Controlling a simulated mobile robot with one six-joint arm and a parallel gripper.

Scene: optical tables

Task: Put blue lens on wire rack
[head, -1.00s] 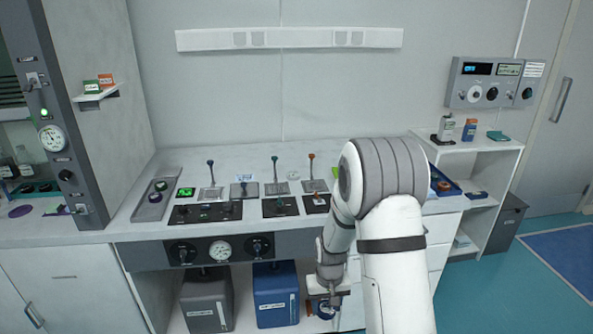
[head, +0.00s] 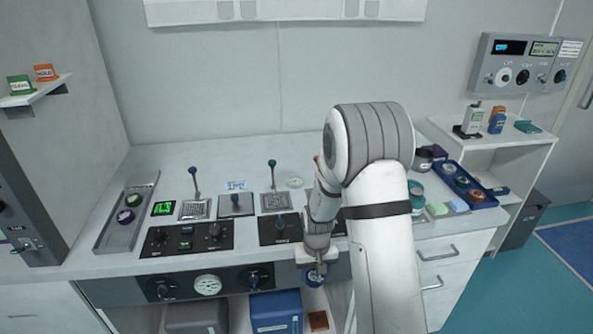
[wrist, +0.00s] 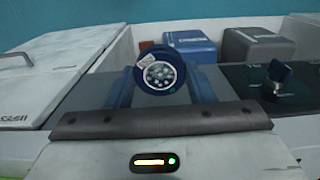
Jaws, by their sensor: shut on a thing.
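My gripper (head: 314,262) is shut on the blue lens (head: 315,278), in front of the bench's front edge. In the wrist view the lens (wrist: 160,74) is a dark blue ring with a pale, patterned face and a small label, held upright between the two blue fingers of my gripper (wrist: 161,86). I cannot pick out a wire rack with certainty. Two square grid plates, one on the left (head: 188,212) and one nearer the middle (head: 270,206), lie on the bench with lever posts rising from them. My arm hides part of the bench to their right.
A grey tray (head: 103,236) on the left holds a green and a purple lens. A blue tray (head: 487,200) with several round pieces lies at the right. Black knob panels (head: 160,243) line the front. The back of the bench (head: 230,155) is clear.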

